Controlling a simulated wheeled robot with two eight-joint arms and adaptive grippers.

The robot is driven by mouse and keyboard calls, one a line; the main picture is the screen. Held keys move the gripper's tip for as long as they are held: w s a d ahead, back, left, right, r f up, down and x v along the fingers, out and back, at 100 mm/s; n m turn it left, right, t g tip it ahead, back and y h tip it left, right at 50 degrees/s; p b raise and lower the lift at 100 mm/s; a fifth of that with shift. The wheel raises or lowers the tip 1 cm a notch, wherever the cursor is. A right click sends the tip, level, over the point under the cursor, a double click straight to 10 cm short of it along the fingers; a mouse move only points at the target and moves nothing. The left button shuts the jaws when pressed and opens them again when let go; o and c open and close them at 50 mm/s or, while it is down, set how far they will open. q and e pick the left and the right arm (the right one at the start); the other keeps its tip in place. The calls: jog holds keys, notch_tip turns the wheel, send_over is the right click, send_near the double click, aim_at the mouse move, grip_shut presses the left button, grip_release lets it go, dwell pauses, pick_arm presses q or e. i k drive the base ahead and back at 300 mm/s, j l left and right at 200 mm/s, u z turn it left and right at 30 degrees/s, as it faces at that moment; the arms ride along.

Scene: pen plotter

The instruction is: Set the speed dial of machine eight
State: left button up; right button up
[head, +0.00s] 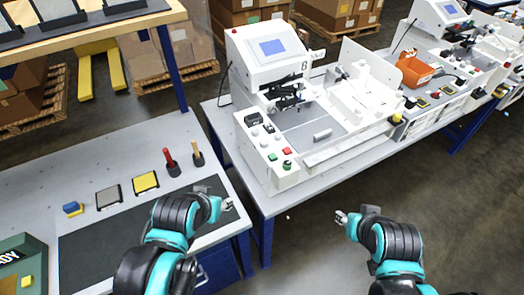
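Machine eight (268,52) is a white pen plotter with a blue screen and an "8" on its housing, standing on the table in the upper middle of the head view. Its control panel (262,150) at the front left carries a black part, small knobs, red and green buttons and a green-topped knob (287,165). The dial markings are too small to read, and I cannot tell which knob is the speed dial. My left gripper (229,204) is below and left of the panel, apart from it. My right gripper (341,217) is below and right of the panel, also apart. Both appear empty.
A grey workbench (90,160) on the left holds a dark mat (90,255), red and tan-handled tools, pads and a blue block. Open floor lies before the machine table.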

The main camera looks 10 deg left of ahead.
aim_at(277, 136)
jog(key=i+l, duration=0.2)
jog(key=l, duration=0.15)
jog(key=i+l, duration=0.15)
jog(key=l, duration=0.2)
jog(key=i+l+u, duration=0.1)
jog(key=l, duration=0.25)
jog(key=i+l, duration=0.25)
jog(key=l, duration=0.15)
